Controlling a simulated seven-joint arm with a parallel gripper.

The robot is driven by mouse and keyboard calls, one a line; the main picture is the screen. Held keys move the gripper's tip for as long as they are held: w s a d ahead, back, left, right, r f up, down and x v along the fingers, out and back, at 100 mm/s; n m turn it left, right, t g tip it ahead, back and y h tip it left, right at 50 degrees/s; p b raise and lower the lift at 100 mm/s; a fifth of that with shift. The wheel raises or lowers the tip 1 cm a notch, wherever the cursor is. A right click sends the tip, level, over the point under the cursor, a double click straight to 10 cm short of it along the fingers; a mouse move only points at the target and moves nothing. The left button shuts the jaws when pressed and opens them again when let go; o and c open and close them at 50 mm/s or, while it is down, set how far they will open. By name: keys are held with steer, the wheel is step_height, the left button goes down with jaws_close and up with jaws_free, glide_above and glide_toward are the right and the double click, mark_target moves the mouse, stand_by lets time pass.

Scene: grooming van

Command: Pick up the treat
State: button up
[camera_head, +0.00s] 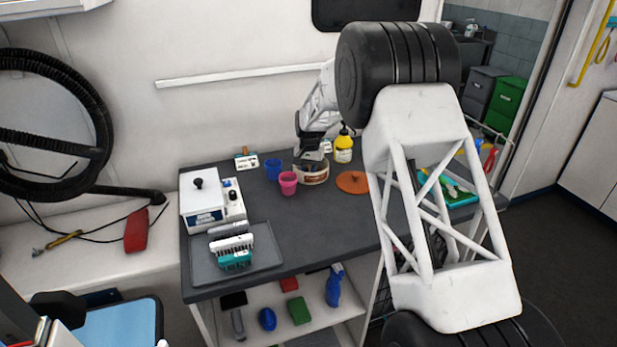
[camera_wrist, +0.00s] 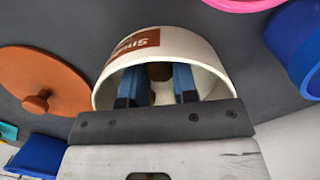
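The treat, a small brown piece (camera_wrist: 159,71), shows in the wrist view inside a white bowl (camera_wrist: 205,60) with a brown label. My gripper (camera_wrist: 159,82) reaches into the bowl, its two blue-grey fingers apart, one on each side of the treat. I cannot tell if they press on it. The lower parts of the fingers and the treat are partly hidden by the bowl. In the head view my gripper (camera_head: 308,152) is over the bowl (camera_head: 313,175) at the back of the dark table, and the treat is hidden there.
A brown round lid (camera_head: 352,182) lies right of the bowl. A pink cup (camera_head: 288,184) and a blue cup (camera_head: 273,170) stand to its left, a yellow bottle (camera_head: 344,149) behind right. A grey tray (camera_head: 262,262) with brushes sits front left. The table's front middle is clear.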

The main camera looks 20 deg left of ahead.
steer(key=shift+c, duration=0.5)
steer(key=shift+r, duration=0.15)
steer(key=shift+r, duration=4.85)
